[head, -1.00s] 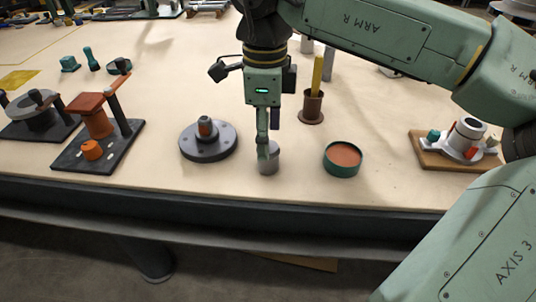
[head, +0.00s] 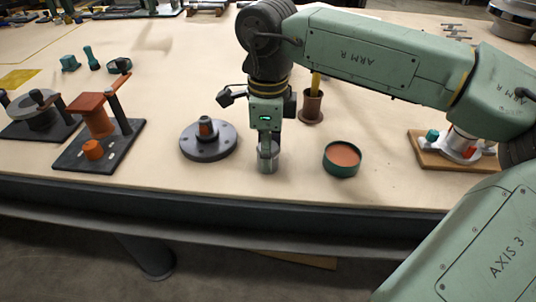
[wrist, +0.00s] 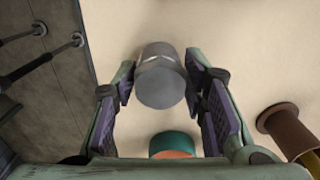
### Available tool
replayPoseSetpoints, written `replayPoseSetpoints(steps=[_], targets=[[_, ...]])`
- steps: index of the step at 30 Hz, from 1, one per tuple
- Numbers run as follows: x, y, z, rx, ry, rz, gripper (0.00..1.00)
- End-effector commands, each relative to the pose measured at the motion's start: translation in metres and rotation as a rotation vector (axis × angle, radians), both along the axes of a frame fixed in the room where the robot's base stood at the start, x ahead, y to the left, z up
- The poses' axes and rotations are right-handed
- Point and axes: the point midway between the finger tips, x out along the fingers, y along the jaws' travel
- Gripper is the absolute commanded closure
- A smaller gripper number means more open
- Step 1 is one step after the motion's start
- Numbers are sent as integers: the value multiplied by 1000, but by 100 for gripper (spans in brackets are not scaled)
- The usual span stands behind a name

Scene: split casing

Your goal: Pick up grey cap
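The grey cap (head: 268,163), a short plain cylinder, stands on the light tabletop near its front edge in the head view. In the wrist view the cap (wrist: 162,82) shows between the fingertips, with a narrow gap on each side. My gripper (head: 268,148) points down over the cap, and its fingers hide part of it. My gripper (wrist: 160,75) is open in the wrist view, with one purple-padded finger on either side of the cap. I cannot tell how far down the fingers reach.
A dark round flange (head: 209,146) with a small plug stands left of the cap. A green round dish (head: 342,170) with an orange-brown inside stands to the right. A brown cup (head: 312,110) is behind. The table's front edge (head: 230,194) is close.

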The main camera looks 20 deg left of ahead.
Motion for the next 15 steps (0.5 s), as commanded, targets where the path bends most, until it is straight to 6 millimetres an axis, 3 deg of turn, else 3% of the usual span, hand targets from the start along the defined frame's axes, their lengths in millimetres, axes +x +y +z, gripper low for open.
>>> replayPoseSetpoints(steps=[15], targets=[[0, 0, 0, 0, 0, 0, 98]])
